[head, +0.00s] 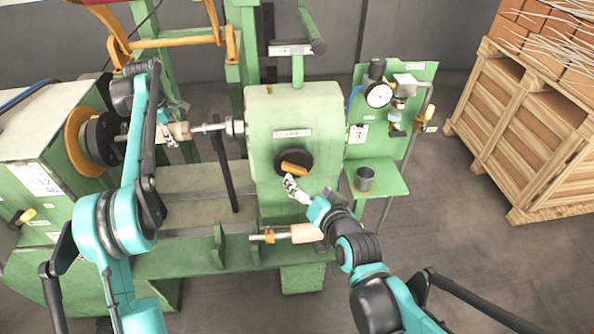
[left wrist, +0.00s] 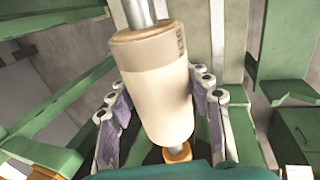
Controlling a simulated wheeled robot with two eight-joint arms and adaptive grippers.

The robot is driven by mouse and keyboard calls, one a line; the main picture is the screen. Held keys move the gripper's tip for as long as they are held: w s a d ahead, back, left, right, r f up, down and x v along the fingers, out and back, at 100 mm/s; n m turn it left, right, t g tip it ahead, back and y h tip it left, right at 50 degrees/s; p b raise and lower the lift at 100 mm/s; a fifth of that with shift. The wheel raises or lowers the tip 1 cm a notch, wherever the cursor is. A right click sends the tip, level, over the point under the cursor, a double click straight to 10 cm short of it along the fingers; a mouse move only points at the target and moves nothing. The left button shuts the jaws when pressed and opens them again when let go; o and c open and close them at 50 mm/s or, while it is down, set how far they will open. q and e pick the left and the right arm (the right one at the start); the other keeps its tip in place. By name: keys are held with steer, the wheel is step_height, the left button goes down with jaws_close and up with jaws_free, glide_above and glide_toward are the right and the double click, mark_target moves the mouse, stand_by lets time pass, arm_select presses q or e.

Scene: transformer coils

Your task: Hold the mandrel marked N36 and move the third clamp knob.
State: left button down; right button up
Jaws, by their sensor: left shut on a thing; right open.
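The mandrel (head: 180,130) is a cream cylinder with tan ends, set on a grey shaft left of the green housing (head: 265,110). The clamp knob (head: 295,169) is an orange bar on a black disc on the housing's front, under a small label. My right gripper (head: 289,183) is open, just below and left of the orange bar; I cannot tell if they touch.
Another cream cylinder (head: 306,233) lies low at the machine's front, beside my right arm. A green panel with a gauge (head: 378,95) and a shelf with a grey cup (head: 363,179) stand to the right. A wooden crate (head: 530,130) is at the far right, with open floor before it.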

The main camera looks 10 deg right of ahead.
mark_target(297, 170)
steer(key=x, duration=0.9)
steer(key=shift+w+f, duration=0.1)
steer(key=shift+w, duration=0.15)
steer(key=c, duration=1.2)
